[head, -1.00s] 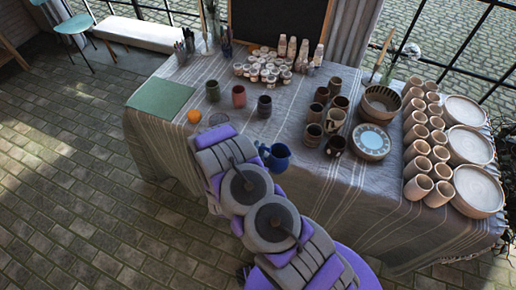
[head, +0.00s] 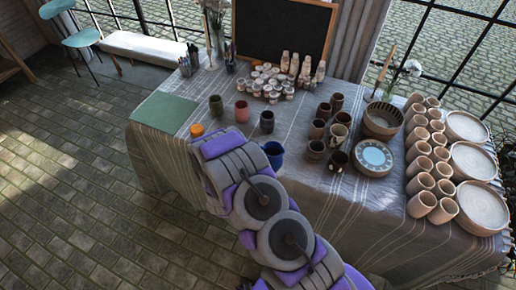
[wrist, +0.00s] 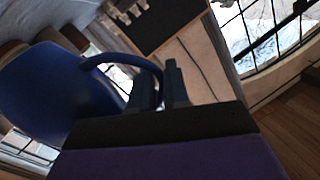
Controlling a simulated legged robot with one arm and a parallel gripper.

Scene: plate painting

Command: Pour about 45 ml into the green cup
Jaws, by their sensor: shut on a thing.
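The green cup (head: 216,105) stands upright at the left of a row of three on the table. A pink-red cup (head: 242,111) and a dark cup (head: 267,121) stand to its right. The blue jug (head: 273,152) is near the table's front edge, before the dark cup and partly hidden by my arm. In the wrist view, my gripper (wrist: 158,90) is shut on the handle of the jug (wrist: 45,90). In the head view my arm hides the gripper. The jug's contents and exact tilt cannot be told.
An orange ball-like thing (head: 197,130) lies beside my arm. A green mat (head: 165,110) is at the left. Several small jars (head: 272,82) stand behind the cups. Brown cups (head: 317,128), a plate (head: 372,156) and stacked pots (head: 440,170) fill the right side.

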